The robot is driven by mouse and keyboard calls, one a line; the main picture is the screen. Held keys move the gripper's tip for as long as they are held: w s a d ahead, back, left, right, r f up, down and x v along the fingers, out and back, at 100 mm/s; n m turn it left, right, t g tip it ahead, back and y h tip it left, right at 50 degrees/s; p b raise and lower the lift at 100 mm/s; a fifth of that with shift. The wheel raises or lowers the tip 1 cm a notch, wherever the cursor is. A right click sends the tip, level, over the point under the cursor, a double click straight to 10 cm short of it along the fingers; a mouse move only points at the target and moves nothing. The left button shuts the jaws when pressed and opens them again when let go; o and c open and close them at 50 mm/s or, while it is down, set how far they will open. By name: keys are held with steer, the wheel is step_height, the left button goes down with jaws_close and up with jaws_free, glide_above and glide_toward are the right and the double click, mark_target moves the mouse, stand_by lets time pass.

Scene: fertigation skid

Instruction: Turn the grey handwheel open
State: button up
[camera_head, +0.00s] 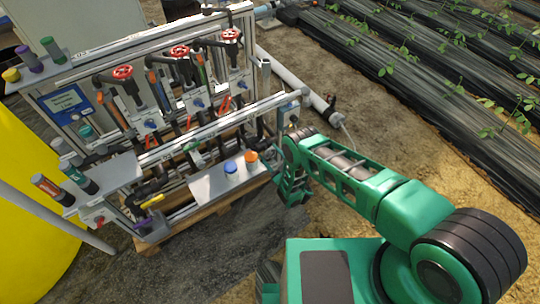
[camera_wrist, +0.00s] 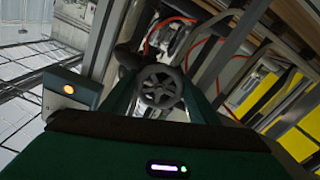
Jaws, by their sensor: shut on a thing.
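The grey handwheel (camera_wrist: 161,86) shows dark and spoked in the middle of the wrist view, facing the camera. My gripper's green fingers stand on either side of it, and the gripper is shut on the wheel. In the head view my gripper (camera_head: 292,187) is low at the right front end of the skid (camera_head: 150,155), beside the small shelf. There the grey handwheel is hidden or too small to make out behind my gripper and arm. How far the wheel is turned cannot be told.
Three red handwheels (camera_head: 179,51) stand along the skid's upper rear. A grey shelf (camera_head: 212,183) carries a blue cap (camera_head: 230,167) and an orange cap (camera_head: 251,157). A yellow tank (camera_head: 35,190) stands at the left.

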steer(key=shift+n, duration=0.3)
steer(key=n, duration=1.2)
steer(key=shift+s+n, duration=0.1)
steer(key=shift+n, duration=0.3)
steer(key=n, duration=0.5)
steer(key=shift+n, duration=2.5)
steer(key=o, duration=1.1)
